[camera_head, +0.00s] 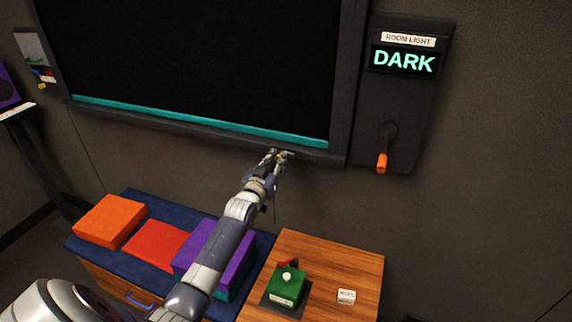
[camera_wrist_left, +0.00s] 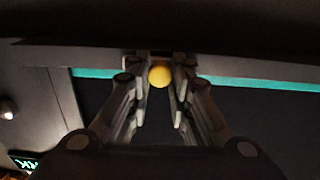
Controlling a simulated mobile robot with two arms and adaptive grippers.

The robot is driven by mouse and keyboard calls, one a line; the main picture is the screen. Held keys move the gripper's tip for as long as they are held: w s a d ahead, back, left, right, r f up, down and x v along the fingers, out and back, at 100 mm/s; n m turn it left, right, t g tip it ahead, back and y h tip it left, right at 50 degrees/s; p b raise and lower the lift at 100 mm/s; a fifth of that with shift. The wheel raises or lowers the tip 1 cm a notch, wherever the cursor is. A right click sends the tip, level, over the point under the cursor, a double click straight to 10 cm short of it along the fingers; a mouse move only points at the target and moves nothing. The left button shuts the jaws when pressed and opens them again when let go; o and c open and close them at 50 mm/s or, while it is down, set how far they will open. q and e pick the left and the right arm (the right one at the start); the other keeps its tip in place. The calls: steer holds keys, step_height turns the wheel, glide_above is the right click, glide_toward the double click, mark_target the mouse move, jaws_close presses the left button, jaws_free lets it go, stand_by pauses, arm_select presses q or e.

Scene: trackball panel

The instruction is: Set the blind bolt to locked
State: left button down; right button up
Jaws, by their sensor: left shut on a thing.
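The window blind (camera_head: 200,60) is a large black panel with a teal bottom strip (camera_head: 200,120), set in a dark frame. My left gripper (camera_head: 277,155) is at the frame's lower edge, right of its middle. In the left wrist view, a round yellow knob (camera_wrist_left: 159,74) sits between the fingers of the left gripper (camera_wrist_left: 160,80), which is shut on it. I take this knob to be the blind bolt's. The gripper hides most of the bolt, and I cannot tell its locked or unlocked position. My right gripper is not in view.
Right of the blind, a wall panel reads "DARK" (camera_head: 404,61) above an orange-handled lever (camera_head: 382,162). Below are a wooden cabinet top (camera_head: 340,260) with a green box (camera_head: 287,287) and a small white block (camera_head: 346,296), and a blue-topped chest with orange (camera_head: 110,220), red and purple blocks.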

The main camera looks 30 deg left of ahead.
arm_select(q)
steer(key=shift+s+a, duration=0.1)
steer(key=shift+a, duration=0.2)
steer(key=c, duration=1.6)
jaws_free()
steer(key=shift+o, duration=0.8)
steer(key=shift+a, duration=0.15)
steer(key=shift+s, duration=0.1)
steer(key=shift+s+d, duration=0.2)
steer(key=shift+d, duration=0.05)
steer(key=v, duration=1.1)
steer(key=shift+s, duration=0.2)
